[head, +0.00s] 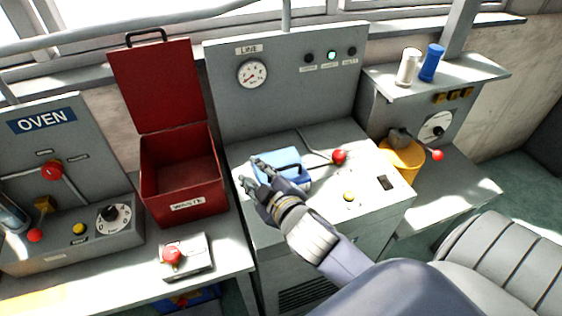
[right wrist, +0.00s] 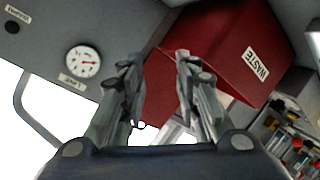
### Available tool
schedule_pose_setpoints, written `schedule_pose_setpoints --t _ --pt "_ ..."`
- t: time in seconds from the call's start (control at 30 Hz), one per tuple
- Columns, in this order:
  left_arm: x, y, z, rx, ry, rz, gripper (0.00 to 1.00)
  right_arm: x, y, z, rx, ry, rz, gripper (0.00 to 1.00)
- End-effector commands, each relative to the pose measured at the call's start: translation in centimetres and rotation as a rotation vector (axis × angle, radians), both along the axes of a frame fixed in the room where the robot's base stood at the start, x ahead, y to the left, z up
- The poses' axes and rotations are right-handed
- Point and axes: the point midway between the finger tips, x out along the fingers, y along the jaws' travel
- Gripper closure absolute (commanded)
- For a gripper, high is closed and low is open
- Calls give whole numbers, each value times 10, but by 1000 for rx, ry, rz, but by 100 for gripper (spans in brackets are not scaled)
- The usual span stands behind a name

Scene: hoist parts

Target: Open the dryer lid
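No label reading "dryer" is readable, so I cannot tell for sure which part is the dryer lid. A blue-topped block (head: 284,158), possibly the lid, sits on the grey middle console (head: 325,200), partly hidden by my right gripper. A bent metal rod with a red ball knob (head: 339,156) lies just right of it. My right gripper (head: 250,174) is over the console's left part, at the blue block's left side. In the right wrist view its two fingers (right wrist: 160,88) stand apart with nothing visible held between them. My left gripper is out of view.
An open red waste box (head: 183,175) with its lid raised stands just left of my right gripper. The oven panel (head: 45,125) is at far left. A yellow cylinder (head: 403,158) stands right of the console. White and blue cylinders (head: 431,63) stand on the right shelf.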

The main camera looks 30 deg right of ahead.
Motion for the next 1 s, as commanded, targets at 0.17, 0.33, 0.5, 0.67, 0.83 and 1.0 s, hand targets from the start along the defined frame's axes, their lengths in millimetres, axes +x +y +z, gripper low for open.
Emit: schedule_pose_setpoints --t 0.17,0.33,0.5,0.67,0.83,1.0 --pt "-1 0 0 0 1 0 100 45 38 113 -298 -434 198 70" --pt "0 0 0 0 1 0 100 40 103 198 -648 -837 428 70" --pt "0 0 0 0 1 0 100 8 171 226 -1036 -1180 694 70" --pt "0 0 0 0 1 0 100 -22 211 197 -1430 -1412 987 70" --pt "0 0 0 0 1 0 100 -29 203 130 -1859 -1517 1368 70" --pt "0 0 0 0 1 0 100 -10 133 65 2134 1332 -1746 70"
